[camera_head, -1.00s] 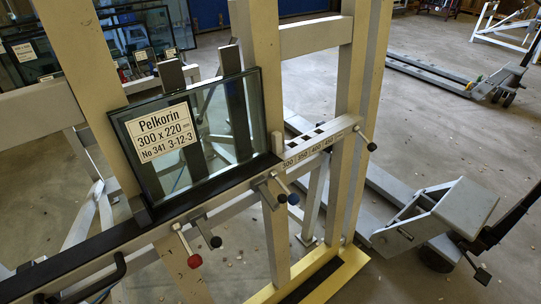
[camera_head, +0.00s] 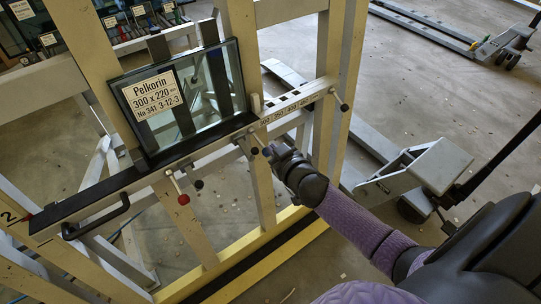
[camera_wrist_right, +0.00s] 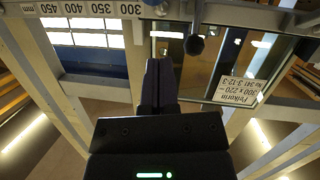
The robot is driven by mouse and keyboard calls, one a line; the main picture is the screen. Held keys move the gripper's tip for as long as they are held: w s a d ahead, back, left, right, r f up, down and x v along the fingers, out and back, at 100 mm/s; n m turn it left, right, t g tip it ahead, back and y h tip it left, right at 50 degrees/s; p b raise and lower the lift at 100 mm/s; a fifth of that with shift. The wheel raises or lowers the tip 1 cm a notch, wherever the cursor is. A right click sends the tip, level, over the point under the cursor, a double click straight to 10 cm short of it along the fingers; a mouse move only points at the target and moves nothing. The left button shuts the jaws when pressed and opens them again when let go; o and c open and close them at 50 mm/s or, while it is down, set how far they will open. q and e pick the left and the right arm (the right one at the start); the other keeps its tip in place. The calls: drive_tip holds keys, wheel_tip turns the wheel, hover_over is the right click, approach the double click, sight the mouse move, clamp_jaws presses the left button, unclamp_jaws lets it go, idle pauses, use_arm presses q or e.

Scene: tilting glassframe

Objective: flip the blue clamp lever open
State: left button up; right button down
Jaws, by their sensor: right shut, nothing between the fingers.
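The blue-knobbed clamp lever (camera_head: 267,152) sits on the pale rail just right of the framed glass pane (camera_head: 208,88), with a dark knob (camera_head: 254,151) close beside it. My right gripper (camera_head: 276,151) is at the blue knob from the right; whether they touch I cannot tell. In the right wrist view my fingers (camera_wrist_right: 159,78) are shut and empty, pointing up at the rail. A dark knob (camera_wrist_right: 194,45) on a lever shows just beyond their tips to the right; its colour is unclear there. My left gripper is out of view.
A red knob (camera_head: 184,199) and a black knob (camera_head: 198,184) stand further left on the rail. Another black knob (camera_head: 344,107) is at its right end. The black handle (camera_head: 96,222) is at lower left. A pallet truck (camera_head: 423,172) stands behind on the right.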

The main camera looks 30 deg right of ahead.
sight(268, 155)
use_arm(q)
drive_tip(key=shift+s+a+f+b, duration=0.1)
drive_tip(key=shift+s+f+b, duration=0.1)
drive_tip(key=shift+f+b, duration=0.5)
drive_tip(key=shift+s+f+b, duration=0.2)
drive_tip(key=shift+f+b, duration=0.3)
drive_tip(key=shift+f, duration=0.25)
use_arm(e)
drive_tip(key=shift+w+d+f, duration=0.2)
drive_tip(key=shift+w+f, duration=0.45)
drive_tip(key=shift+f, duration=0.3)
drive_tip(key=shift+w+d+f, duration=0.15)
drive_tip(key=shift+w+f, duration=0.5)
drive_tip(key=shift+f, duration=0.3)
wheel_tip(268, 155, down, 2)
drive_tip(key=shift+f+b, duration=0.15)
drive_tip(key=shift+b, duration=0.5)
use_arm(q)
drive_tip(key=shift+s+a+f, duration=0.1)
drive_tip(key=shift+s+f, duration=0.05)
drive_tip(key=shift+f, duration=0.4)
use_arm(e)
drive_tip(key=shift+r+p, duration=1)
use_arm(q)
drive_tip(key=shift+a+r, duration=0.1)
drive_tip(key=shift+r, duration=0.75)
